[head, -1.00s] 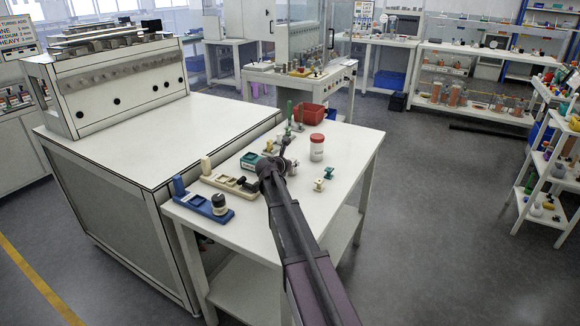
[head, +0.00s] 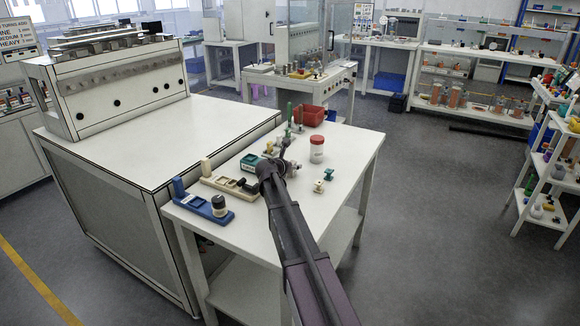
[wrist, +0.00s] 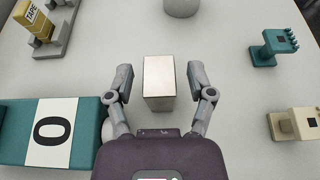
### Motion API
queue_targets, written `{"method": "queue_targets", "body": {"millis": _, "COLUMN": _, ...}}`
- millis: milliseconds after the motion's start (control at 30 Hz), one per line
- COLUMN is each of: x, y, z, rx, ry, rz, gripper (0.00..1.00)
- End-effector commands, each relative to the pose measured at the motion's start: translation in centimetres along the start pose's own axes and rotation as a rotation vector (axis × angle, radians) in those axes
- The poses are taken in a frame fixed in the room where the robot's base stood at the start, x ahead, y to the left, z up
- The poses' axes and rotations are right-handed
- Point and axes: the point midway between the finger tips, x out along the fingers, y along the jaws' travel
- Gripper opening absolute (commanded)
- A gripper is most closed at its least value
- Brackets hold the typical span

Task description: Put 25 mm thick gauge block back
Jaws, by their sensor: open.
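In the wrist view a plain metallic gauge block (wrist: 159,82) stands on the white table top. Its thickness cannot be read. My gripper (wrist: 165,80) is open, with one finger on each side of the block and a visible gap to both. In the head view my gripper (head: 280,165) is low over the middle of the small white table, and my arm hides the block there.
A white jar with a red lid (head: 316,148) stands right of my gripper. Small teal (wrist: 268,48) and cream (wrist: 292,130) pieces stand on the right. A blue base (head: 198,206) and beige base (head: 226,184) lie on the left. A red bin (head: 309,116) is behind.

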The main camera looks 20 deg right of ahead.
Motion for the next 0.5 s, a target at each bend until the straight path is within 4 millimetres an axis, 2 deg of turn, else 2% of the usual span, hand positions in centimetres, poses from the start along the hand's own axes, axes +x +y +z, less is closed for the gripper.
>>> {"method": "queue_targets", "body": {"millis": 267, "x": -3.0, "y": -0.1, "z": 0.2, "rx": -0.001, "ry": 0.0, "rz": 0.002, "gripper": 0.7}}
{"method": "queue_targets", "body": {"millis": 500, "x": -7.0, "y": -0.1, "z": 0.3, "rx": -0.001, "ry": 0.0, "rz": 0.002, "gripper": 0.7}}
